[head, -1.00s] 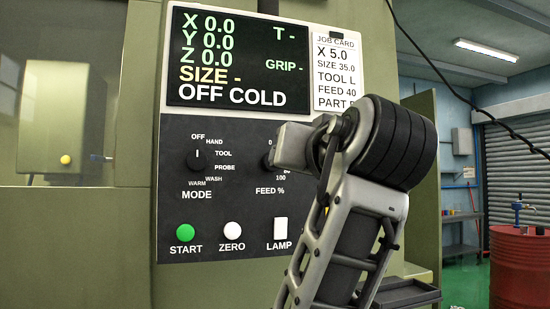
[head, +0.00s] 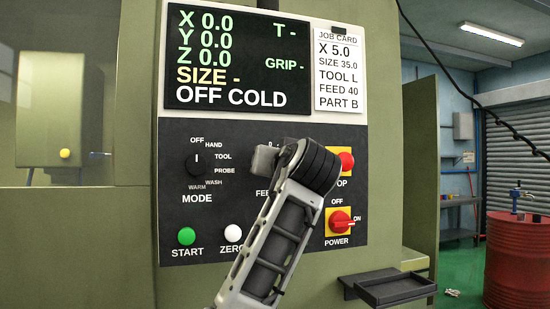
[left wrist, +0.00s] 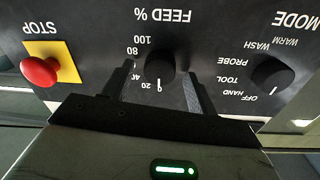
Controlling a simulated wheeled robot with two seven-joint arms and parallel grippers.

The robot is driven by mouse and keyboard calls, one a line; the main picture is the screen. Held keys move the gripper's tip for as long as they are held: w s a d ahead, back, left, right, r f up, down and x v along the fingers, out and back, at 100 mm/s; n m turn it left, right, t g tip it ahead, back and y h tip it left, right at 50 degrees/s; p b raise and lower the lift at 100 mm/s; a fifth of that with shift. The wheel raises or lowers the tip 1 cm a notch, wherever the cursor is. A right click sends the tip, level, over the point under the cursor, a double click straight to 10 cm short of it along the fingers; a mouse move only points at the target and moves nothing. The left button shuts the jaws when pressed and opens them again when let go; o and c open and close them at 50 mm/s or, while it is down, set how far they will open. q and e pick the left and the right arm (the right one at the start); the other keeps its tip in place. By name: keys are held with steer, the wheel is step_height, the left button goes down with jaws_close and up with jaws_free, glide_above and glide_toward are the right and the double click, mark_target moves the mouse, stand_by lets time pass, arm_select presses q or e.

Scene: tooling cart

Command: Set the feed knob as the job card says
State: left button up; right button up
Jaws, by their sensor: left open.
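The feed knob (left wrist: 160,65) is black and round, on the dark panel. In the left wrist view its scale appears upside down; 20, 40, 80 and 100 are legible. My left gripper (left wrist: 158,84) is open, with one finger on each side of the knob; contact is not clear. In the head view my left arm hides the knob. The job card (head: 338,88) reads X 5.0, SIZE 35.0, TOOL L, FEED 40, PART B. My right gripper is out of view.
The mode knob (head: 200,160) points up towards OFF. The red stop button (left wrist: 38,71) and red power switch (head: 341,221) are nearby. The screen (head: 225,60) reads OFF COLD. A dark tray (head: 393,289) juts out at lower right.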

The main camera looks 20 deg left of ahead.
arm_select(q)
steer(key=shift+w+a, duration=0.15)
steer(key=shift+w, duration=0.1)
steer(key=c, duration=1)
steer(key=shift+m, duration=0.3)
steer(key=m, duration=1)
steer(key=shift+m+g, duration=0.3)
steer(key=shift+g, duration=0.1)
